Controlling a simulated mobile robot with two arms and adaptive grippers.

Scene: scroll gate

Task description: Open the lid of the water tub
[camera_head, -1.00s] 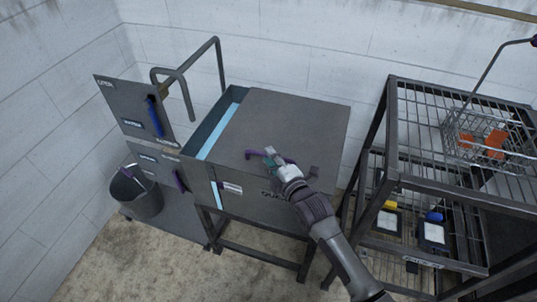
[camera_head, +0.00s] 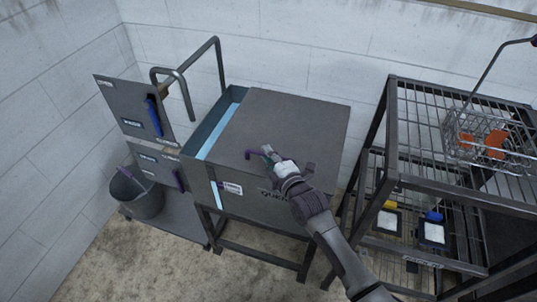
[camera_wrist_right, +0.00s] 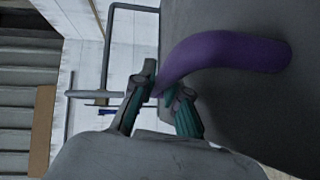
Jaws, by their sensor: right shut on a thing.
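The water tub (camera_head: 240,202) is a grey metal box on a dark stand. Its flat grey lid (camera_head: 285,120) covers most of the top. A strip of light blue water (camera_head: 218,132) shows along the left side. My left gripper is in neither view.
A wire rack (camera_head: 440,150) with a basket (camera_head: 488,140) stands close on the right. Left of the tub are a grey panel with a blue handle (camera_head: 153,117), a bent pipe (camera_head: 184,80) and a bucket (camera_head: 138,195). White walls stand behind.

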